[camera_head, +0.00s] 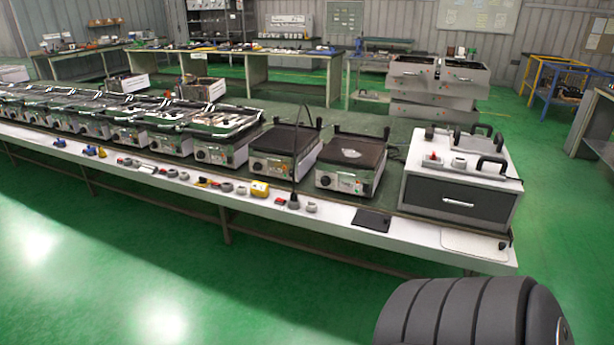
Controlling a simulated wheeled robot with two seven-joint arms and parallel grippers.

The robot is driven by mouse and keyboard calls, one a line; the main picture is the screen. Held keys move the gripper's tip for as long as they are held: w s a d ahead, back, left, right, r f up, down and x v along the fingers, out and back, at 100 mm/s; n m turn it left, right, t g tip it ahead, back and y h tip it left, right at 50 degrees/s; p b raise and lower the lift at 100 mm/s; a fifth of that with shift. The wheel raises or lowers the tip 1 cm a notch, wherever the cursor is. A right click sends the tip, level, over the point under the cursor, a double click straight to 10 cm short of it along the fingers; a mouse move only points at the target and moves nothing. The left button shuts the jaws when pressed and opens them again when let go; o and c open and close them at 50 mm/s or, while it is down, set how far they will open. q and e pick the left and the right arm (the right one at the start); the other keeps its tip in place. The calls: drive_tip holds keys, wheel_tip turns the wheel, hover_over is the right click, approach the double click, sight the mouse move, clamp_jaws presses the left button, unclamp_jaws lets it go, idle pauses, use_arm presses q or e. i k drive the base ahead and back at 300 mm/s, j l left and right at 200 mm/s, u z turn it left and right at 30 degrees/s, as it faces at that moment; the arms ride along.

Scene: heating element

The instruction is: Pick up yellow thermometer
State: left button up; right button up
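A small yellow device, which looks like the yellow thermometer (260,188), lies on the white front strip of the long workbench (345,233), in front of a heating unit. It is small in the picture, so its finer shape is unclear. Neither of my grippers is in view. A dark ribbed part, likely of my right arm, fills the lower right corner, and its gripper is out of the picture.
A row of hot-plate units (351,165) stands along the bench. Small red and grey parts (312,207) and a thin black upright rod (294,201) are right of the thermometer. A grey drawer cabinet (461,190) stands at the right end. Green floor in front is clear.

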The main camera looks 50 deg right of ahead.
sight(261, 189)
drive_tip(key=z, duration=1.4)
drive_tip(key=i+j+z, duration=0.15)
drive_tip(key=i, duration=0.25)
drive_tip(key=i+j+z, duration=0.15)
drive_tip(key=i+j, duration=0.2)
drive_tip(key=i+j+z, duration=0.1)
drive_tip(key=i+j, duration=0.3)
drive_tip(key=i+j+z, duration=0.15)
drive_tip(key=i+j, duration=0.2)
drive_tip(key=i+j+z, duration=0.15)
drive_tip(key=i+j, duration=0.15)
drive_tip(key=i+j+z, duration=0.15)
drive_tip(key=i+j, duration=0.15)
drive_tip(key=j, duration=0.25)
drive_tip(key=i+j+z, duration=0.1)
drive_tip(key=i+j, duration=0.2)
drive_tip(key=j, duration=0.2)
drive_tip(key=i+j+z, duration=0.15)
drive_tip(key=j, duration=0.35)
drive_tip(key=i, duration=0.1)
